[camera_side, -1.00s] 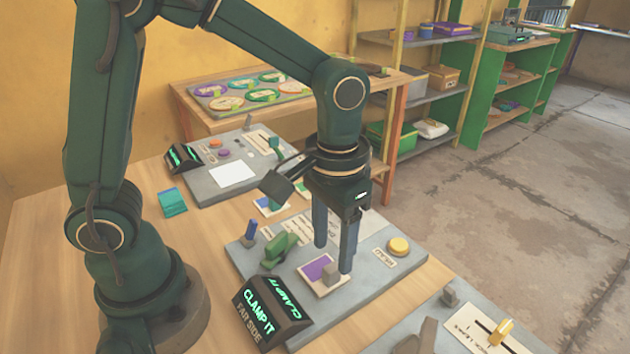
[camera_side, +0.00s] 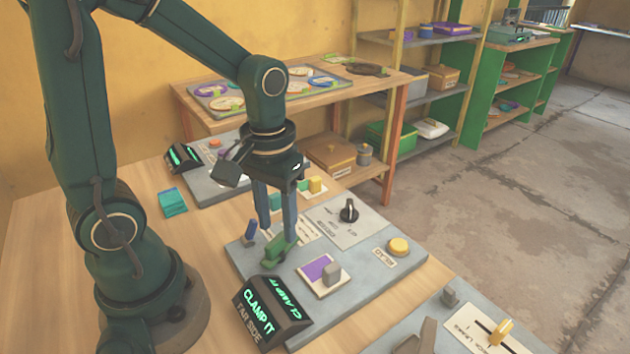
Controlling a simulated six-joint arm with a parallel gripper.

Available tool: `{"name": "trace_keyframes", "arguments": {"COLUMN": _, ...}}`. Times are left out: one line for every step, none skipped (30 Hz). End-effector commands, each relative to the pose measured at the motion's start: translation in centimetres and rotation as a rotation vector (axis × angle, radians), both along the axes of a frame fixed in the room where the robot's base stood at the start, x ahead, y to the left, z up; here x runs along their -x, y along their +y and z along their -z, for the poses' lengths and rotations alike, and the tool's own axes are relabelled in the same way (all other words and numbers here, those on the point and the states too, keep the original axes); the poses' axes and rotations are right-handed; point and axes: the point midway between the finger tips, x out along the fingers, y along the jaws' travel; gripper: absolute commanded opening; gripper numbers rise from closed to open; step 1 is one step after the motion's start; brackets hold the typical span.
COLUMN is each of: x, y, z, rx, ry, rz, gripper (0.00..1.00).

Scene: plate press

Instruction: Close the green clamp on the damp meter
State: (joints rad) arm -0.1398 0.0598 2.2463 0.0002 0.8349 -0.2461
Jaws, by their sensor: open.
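The green clamp (camera_side: 277,252) sits on a grey panel (camera_side: 355,283), behind the black sign and left of the purple-and-white plate. My gripper (camera_side: 279,236) is open and points down at the clamp. Its two blue fingers reach to the clamp's upper part, one on the left and one on the right in the picture. The fingers hide part of the clamp, and I cannot tell whether they touch it. I take this panel, with its black dial (camera_side: 349,210), as the damp meter, but I cannot read its label.
The black sign (camera_side: 271,311) reading "CLAMP IT FAR SIDE" stands in front of the clamp. A grey block (camera_side: 332,272) on the purple-and-white plate (camera_side: 315,268) and a yellow button (camera_side: 399,246) are to the right.

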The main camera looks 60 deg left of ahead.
Motion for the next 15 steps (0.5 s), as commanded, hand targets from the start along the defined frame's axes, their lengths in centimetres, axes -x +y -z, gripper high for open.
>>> {"name": "trace_keyframes", "arguments": {"x": 0.2, "y": 0.0, "z": 0.7, "rx": 0.001, "ry": 0.007, "rz": 0.001, "gripper": 0.47}}
{"name": "trace_keyframes", "arguments": {"x": 0.1, "y": 0.0, "z": 1.0, "rx": 0.001, "ry": 0.007, "rz": 0.001, "gripper": 0.47}}
{"name": "trace_keyframes", "arguments": {"x": 0.1, "y": 0.0, "z": 1.5, "rx": 0.001, "ry": 0.007, "rz": 0.001, "gripper": 0.47}}
{"name": "trace_keyframes", "arguments": {"x": 0.1, "y": 0.0, "z": 1.8, "rx": 0.000, "ry": 0.006, "rz": 0.001, "gripper": 0.47}}
{"name": "trace_keyframes", "arguments": {"x": 0.1, "y": 0.0, "z": 2.1, "rx": 0.000, "ry": 0.006, "rz": 0.001, "gripper": 0.47}}
{"name": "trace_keyframes", "arguments": {"x": 0.1, "y": 0.0, "z": 2.4, "rx": 0.001, "ry": 0.004, "rz": 0.001, "gripper": 0.47}}
{"name": "trace_keyframes", "arguments": {"x": 0.1, "y": 0.0, "z": 2.6, "rx": 0.001, "ry": 0.004, "rz": 0.001, "gripper": 0.47}}
{"name": "trace_keyframes", "arguments": {"x": 0.1, "y": 0.0, "z": 2.7, "rx": 0.000, "ry": 0.003, "rz": 0.001, "gripper": 0.47}}
{"name": "trace_keyframes", "arguments": {"x": 0.1, "y": 0.0, "z": 2.9, "rx": 0.000, "ry": 0.003, "rz": 0.001, "gripper": 0.47}}
{"name": "trace_keyframes", "arguments": {"x": 0.1, "y": 0.0, "z": 3.0, "rx": 0.000, "ry": 0.003, "rz": 0.001, "gripper": 0.47}}
{"name": "trace_keyframes", "arguments": {"x": 0.1, "y": 0.0, "z": 3.0, "rx": 0.000, "ry": 0.002, "rz": 0.001, "gripper": 0.47}}
{"name": "trace_keyframes", "arguments": {"x": 0.0, "y": 0.0, "z": 3.1, "rx": -0.001, "ry": 0.001, "rz": 0.001, "gripper": 0.47}}
{"name": "trace_keyframes", "arguments": {"x": 0.0, "y": 0.0, "z": 3.1, "rx": 0.000, "ry": 0.001, "rz": 0.002, "gripper": 0.47}}
{"name": "trace_keyframes", "arguments": {"x": 0.0, "y": 0.0, "z": 3.1, "rx": 0.000, "ry": 0.000, "rz": 0.002, "gripper": 0.47}}
{"name": "trace_keyframes", "arguments": {"x": 0.0, "y": 0.0, "z": 3.1, "rx": 0.000, "ry": 0.000, "rz": 0.002, "gripper": 0.47}}
